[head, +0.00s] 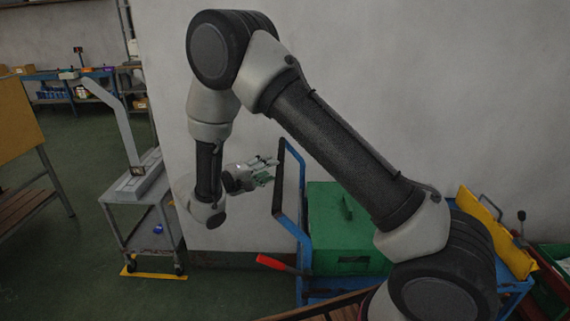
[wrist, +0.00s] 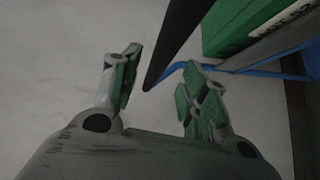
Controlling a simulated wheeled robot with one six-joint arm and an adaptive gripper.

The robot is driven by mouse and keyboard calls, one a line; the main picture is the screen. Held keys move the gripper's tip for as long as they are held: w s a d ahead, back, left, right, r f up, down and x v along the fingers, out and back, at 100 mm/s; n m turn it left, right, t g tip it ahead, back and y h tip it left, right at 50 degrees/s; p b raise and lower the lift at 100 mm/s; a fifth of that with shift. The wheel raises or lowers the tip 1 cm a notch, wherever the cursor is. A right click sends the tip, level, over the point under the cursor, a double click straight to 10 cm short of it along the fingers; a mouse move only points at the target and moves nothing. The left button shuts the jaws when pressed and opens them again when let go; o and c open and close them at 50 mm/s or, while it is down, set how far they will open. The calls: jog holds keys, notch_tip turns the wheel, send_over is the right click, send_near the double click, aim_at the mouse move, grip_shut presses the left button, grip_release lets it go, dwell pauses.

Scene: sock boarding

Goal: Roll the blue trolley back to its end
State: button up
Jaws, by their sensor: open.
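The blue trolley (head: 306,250) stands at the lower middle of the head view, against the pale wall, with a tall blue push handle at its left side. The handle's dark upper part (wrist: 178,40) shows close up in the wrist view, and its blue frame (wrist: 250,68) runs right. My gripper (head: 272,169) is open beside the top of the handle. In the wrist view the handle bar reaches into the space between the two fingers (wrist: 158,92); I cannot tell whether they touch it.
A green box (head: 345,225) rides on the trolley. A red lever (head: 277,264) sticks out at its lower left. A yellow piece (head: 497,235) lies at the right. A grey cart (head: 150,200) stands at the left, with its wheels by yellow floor marking (head: 152,275). Green floor (head: 70,250) is clear there.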

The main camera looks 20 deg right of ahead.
aim_at(280, 165)
jog(key=x, duration=0.6)
grip_shut()
